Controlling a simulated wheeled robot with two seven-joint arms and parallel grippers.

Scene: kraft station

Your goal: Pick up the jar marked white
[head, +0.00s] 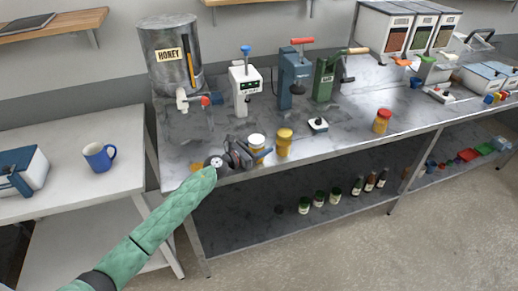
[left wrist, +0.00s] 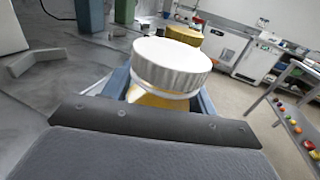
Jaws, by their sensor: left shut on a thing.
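The jar with a white lid (head: 257,140) stands near the front edge of the metal bench, with yellow contents below the lid. My left gripper (head: 256,154) is shut on this jar, its fingers on either side of the body. In the left wrist view the white lid (left wrist: 172,65) fills the middle, with blue fingers beside the jar; the jar's lower part is hidden. A yellow-lidded jar (head: 284,142) stands just to the right and shows behind the white lid in the left wrist view (left wrist: 185,34). My right gripper is not in view.
A red-lidded jar (head: 382,121) stands farther right. Behind are a honey tank (head: 168,60), a white device (head: 244,88), and blue (head: 291,80) and green (head: 324,80) presses. A small dark-and-white object (head: 318,125) lies mid-bench. Bottles (head: 357,186) and jars stand on the lower shelf.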

